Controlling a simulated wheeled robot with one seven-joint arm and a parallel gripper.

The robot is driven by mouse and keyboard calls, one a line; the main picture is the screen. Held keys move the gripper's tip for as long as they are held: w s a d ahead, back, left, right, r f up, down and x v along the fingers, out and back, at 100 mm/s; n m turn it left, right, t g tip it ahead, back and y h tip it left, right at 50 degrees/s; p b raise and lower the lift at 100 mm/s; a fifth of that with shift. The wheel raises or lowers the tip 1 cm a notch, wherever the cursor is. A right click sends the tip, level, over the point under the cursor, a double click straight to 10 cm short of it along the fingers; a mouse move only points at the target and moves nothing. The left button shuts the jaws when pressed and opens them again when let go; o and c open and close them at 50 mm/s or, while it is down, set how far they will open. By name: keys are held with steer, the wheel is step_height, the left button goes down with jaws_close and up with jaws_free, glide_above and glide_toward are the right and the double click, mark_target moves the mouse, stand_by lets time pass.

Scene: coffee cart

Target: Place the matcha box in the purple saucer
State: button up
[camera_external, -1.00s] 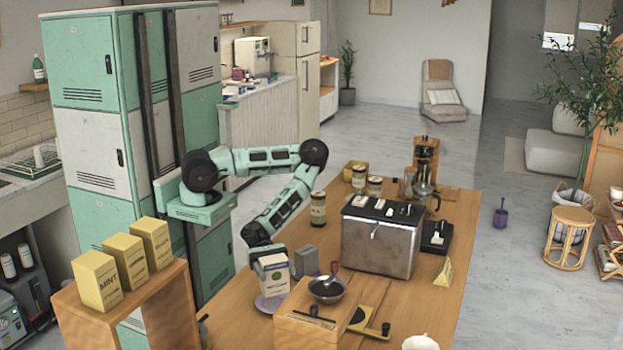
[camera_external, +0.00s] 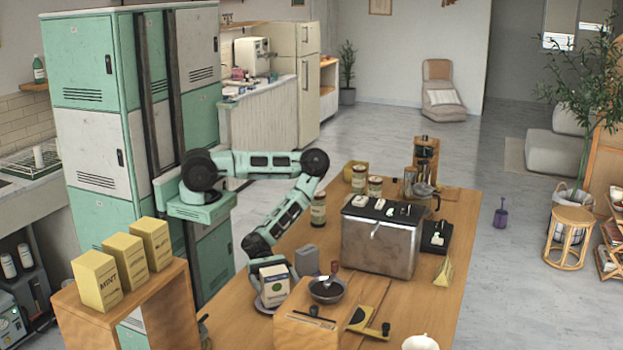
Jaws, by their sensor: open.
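The matcha box (camera_external: 275,288), pale with a green label, stands upright at the near left of the wooden table. It appears to rest on the purple saucer (camera_external: 262,307), whose rim shows below and left of it. My gripper (camera_external: 272,268) points down at the top of the box, with its jaws open. The arm hides part of the box's top, and I cannot tell whether the fingers still touch its sides.
A grey container (camera_external: 307,260) stands close to the right of the gripper. A dark bowl (camera_external: 327,290) and a wooden box (camera_external: 305,330) are nearby. A metal machine (camera_external: 380,245) stands farther right. A stand with yellow boxes (camera_external: 97,280) is at left.

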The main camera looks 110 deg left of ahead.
steer(key=shift+r, duration=0.1)
steer(key=shift+r, duration=0.1)
steer(key=shift+p+v, duration=1.65)
steer(key=shift+v, duration=4.35)
